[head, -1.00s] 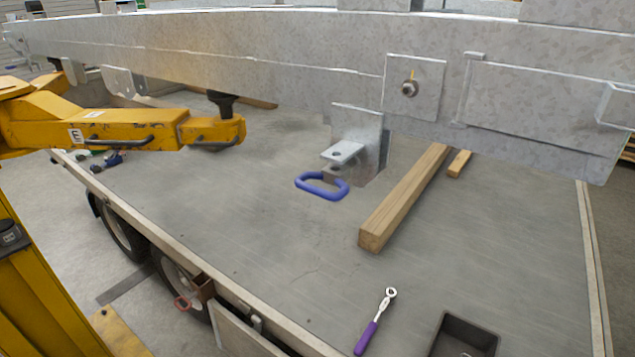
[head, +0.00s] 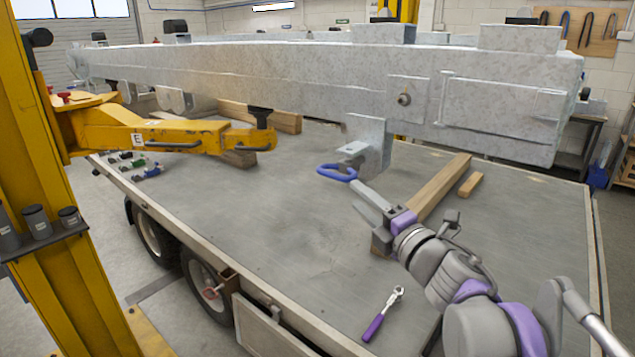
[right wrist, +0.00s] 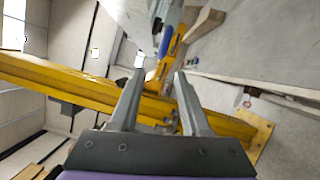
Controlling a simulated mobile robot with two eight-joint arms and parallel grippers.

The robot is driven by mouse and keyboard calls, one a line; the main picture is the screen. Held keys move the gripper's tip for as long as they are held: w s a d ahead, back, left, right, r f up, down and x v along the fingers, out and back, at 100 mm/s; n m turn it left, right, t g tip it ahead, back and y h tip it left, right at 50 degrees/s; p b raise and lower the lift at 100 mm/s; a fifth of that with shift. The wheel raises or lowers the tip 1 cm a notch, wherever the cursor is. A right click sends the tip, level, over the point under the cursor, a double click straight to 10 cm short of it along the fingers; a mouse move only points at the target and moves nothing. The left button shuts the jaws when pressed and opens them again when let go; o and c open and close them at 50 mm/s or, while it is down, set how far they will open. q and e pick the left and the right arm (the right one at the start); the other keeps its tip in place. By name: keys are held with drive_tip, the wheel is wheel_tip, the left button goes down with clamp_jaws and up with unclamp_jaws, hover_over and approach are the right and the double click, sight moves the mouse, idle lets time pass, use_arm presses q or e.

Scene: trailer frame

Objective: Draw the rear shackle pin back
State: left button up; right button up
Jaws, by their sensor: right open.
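A blue loop handle (head: 337,172) sticks out from a galvanised bracket (head: 366,145) below the trailer frame (head: 300,80). I take the handle to belong to the shackle pin; the pin shaft itself is not clearly seen. My right gripper (head: 357,187) points up and left, its fingertips close to the handle's right end. In the right wrist view the fingers (right wrist: 158,76) are apart and empty, with the blue handle (right wrist: 166,40) beyond the tips. Contact cannot be told. My left gripper is not in view.
A yellow lift arm (head: 180,135) reaches under the frame at left. A timber beam (head: 440,190) lies on the grey deck (head: 240,230) behind my right arm. A purple-handled wrench (head: 383,314) lies at the front. The deck left of the handle is clear.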

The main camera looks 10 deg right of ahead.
sight(338, 179)
drive_tip(key=p+x, duration=0.1)
drive_tip(key=x, duration=1)
drive_tip(key=shift+d, duration=0.1)
clamp_jaws()
idle(1.1)
